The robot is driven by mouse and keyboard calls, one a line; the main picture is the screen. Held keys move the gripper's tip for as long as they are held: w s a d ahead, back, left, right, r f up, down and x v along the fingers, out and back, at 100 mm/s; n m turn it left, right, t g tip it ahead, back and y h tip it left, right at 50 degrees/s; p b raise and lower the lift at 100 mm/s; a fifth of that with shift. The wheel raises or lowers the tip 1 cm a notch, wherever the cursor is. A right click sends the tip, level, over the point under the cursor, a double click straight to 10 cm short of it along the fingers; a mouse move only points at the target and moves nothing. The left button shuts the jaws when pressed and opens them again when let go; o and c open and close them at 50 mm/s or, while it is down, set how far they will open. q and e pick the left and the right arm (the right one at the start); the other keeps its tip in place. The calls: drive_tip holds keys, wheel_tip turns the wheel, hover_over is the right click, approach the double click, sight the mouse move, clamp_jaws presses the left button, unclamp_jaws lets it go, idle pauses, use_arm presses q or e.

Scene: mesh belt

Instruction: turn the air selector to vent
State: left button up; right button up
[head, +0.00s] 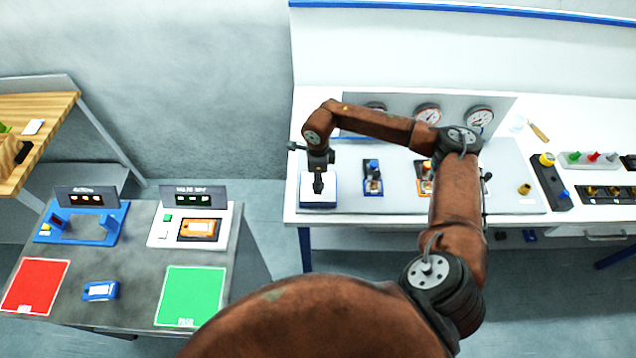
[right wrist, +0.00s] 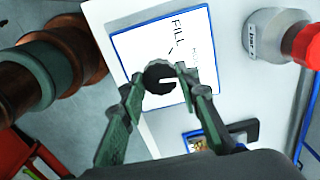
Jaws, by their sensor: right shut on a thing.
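The air selector is a dark round knob (right wrist: 156,76) on a white, blue-edged plate (right wrist: 150,38). In the right wrist view the plate reads "FILL" above the knob, with a dark line mark near it; other lettering is too small or covered to read. My right gripper (right wrist: 160,82) is shut on the knob, one finger on each side. In the head view my right gripper (head: 318,186) points down onto the plate (head: 306,192) at the left end of the bench, and hides the knob there. My left gripper is not in view.
To the right of the plate stand a blue-handled valve (head: 373,183) and an orange-based one partly behind my arm. Gauges (head: 428,116) line the back panel. In the right wrist view a red-capped fitting (right wrist: 305,45) is close by. A separate grey table is at lower left.

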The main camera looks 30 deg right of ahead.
drive_tip(key=m+b, duration=0.1)
drive_tip(key=m, duration=0.2)
drive_tip(key=shift+f, duration=0.1)
drive_tip(key=shift+m+b, duration=0.55)
drive_tip(key=shift+m, duration=1.35)
drive_tip(key=o, duration=1.1)
drive_tip(key=shift+o, duration=0.2)
